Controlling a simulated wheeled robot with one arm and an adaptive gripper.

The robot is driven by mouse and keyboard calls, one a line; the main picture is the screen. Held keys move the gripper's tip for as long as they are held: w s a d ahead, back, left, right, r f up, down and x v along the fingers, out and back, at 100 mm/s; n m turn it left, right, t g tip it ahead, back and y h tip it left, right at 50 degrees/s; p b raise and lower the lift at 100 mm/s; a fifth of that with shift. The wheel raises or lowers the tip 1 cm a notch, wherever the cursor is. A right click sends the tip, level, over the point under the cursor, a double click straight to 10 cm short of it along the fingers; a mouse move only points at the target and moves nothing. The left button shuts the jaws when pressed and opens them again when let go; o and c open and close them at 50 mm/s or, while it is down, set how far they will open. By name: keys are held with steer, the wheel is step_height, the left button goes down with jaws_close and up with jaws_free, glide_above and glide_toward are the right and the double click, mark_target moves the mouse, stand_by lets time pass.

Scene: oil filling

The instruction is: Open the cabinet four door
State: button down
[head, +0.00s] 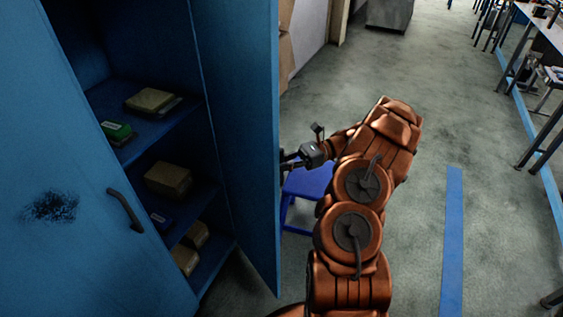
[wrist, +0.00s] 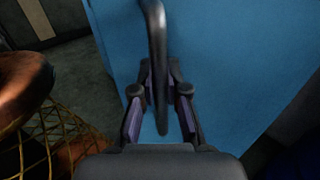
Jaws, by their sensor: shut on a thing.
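The blue cabinet's right door (head: 238,130) stands swung open, and shelves show inside to its left. In the wrist view the blue door face (wrist: 230,60) fills much of the picture, with a dark curved handle (wrist: 157,40) on it. My gripper (wrist: 160,90) has its fingers on both sides of the handle and is shut on it. In the head view my gripper (head: 288,160) is at the right edge of the open door. Its fingertips and the handle are hidden behind the door there.
The cabinet's left door (head: 60,215) has a dark handle (head: 125,209). Boxes (head: 168,179) lie on the shelves. A blue stool (head: 305,185) stands behind my gripper and arm. The floor to the right, with a blue stripe (head: 453,240), is clear; tables stand at far right.

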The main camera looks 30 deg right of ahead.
steer(key=shift+d+f, duration=0.1)
stand_by(0.3)
steer(key=c, duration=1.2)
jaws_free()
